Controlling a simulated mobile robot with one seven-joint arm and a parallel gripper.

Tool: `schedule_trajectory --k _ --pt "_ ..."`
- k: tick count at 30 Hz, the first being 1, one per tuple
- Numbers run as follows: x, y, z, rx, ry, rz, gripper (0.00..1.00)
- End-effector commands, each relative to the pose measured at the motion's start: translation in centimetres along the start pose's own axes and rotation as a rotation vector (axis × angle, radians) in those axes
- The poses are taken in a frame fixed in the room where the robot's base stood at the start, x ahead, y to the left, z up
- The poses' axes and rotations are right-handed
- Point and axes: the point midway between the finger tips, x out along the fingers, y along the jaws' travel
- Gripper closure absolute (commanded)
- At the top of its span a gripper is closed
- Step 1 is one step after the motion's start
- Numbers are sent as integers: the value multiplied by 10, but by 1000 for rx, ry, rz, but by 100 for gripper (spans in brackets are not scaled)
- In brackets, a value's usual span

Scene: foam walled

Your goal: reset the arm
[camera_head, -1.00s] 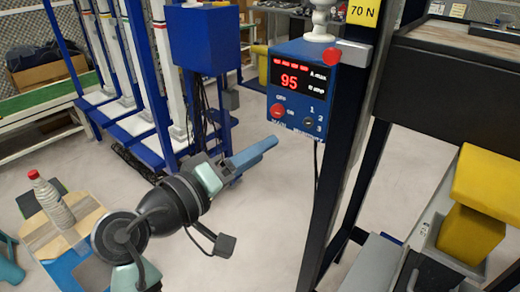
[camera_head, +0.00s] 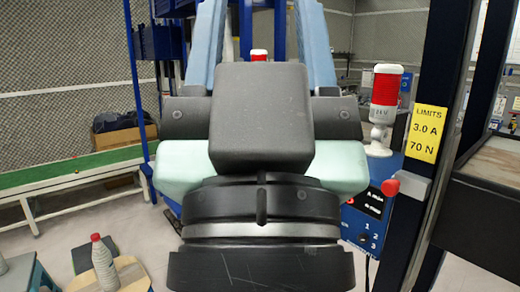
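My gripper (camera_head: 258,20) fills the middle of the head view, close to the camera and pointing away from it. Its two blue fingers stand well apart at the top of the picture, so it is open. Only background shows between the fingers, and nothing is held. The dark wrist and the grey block on it hide much of the scene behind, and the rest of my arm is out of view.
A blue control box (camera_head: 371,205) with a red-and-white beacon (camera_head: 386,92) stands right of my gripper, beside a dark post with a yellow limits sign (camera_head: 426,134). A bottle (camera_head: 104,266) stands at lower left. A green-topped bench (camera_head: 60,176) is farther left.

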Motion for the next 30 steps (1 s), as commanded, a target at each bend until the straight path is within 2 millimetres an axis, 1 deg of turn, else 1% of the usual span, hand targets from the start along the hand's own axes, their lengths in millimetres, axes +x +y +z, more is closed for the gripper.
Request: schedule_trajectory --k 1,9,12,15,18,30 --pt "26 0 -24 0 -1 -1 46" --pt "86 -1 -79 -2 -5 -1 46" --pt "103 -1 -94 -2 -6 -1 46" --pt "114 -1 -104 -2 -6 -2 46" --pt "119 -1 -109 -2 -7 -2 46" --pt "118 -1 -108 -2 -6 -1 46"
